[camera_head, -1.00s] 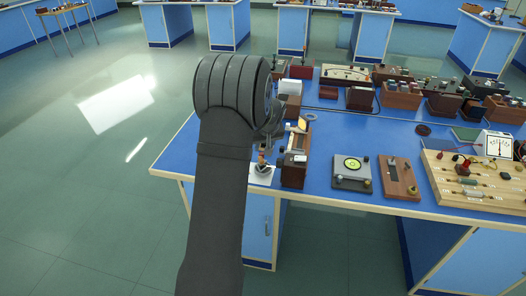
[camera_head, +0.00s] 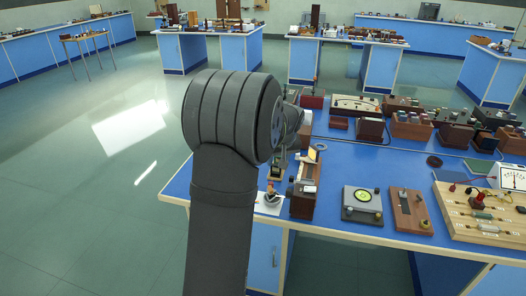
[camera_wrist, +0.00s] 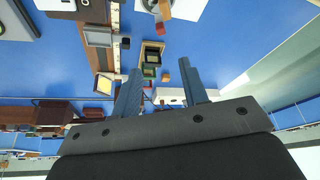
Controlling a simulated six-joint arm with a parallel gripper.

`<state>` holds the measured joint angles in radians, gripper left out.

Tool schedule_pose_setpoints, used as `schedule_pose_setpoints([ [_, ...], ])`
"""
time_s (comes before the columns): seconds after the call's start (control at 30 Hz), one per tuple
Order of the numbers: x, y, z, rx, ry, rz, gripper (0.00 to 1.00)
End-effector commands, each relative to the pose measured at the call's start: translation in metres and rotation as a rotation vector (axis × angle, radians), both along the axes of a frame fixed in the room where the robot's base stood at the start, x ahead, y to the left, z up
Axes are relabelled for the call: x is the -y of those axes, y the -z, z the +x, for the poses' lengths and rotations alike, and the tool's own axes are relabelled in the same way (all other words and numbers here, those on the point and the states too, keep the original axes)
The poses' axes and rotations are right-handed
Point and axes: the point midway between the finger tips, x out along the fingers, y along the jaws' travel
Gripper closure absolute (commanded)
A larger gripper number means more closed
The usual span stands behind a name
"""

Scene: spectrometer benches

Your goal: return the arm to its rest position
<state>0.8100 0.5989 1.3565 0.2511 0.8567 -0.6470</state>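My dark grey arm (camera_head: 225,120) rises in the front of the head view, its big rounded joint above the left end of the near bench. My gripper shows in the wrist view (camera_wrist: 160,66), with two blue-grey fingers spread apart and no object clearly held between them. Small coloured blocks (camera_wrist: 150,70) appear beyond the finger gap. In the head view the gripper is mostly hidden behind the arm joint, so its exact height above the bench cannot be told.
The blue near bench (camera_head: 330,215) carries a wooden spectrometer-like device (camera_head: 305,188), a grey unit with a yellow-green dial (camera_head: 362,203), a brown board (camera_head: 410,212) and a pale component board (camera_head: 480,218). Several brown boxes stand behind. Open floor (camera_head: 110,210) lies left.

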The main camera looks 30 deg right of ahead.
Motion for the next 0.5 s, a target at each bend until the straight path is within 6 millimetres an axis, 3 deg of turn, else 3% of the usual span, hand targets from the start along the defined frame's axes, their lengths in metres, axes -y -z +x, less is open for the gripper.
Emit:
schedule_pose_setpoints([
  [0.17,0.001,0.013,0.005,-0.001,0.000,0.001,0.60],
  [0.5,0.008,0.073,0.029,-0.001,0.000,0.003,0.60],
])
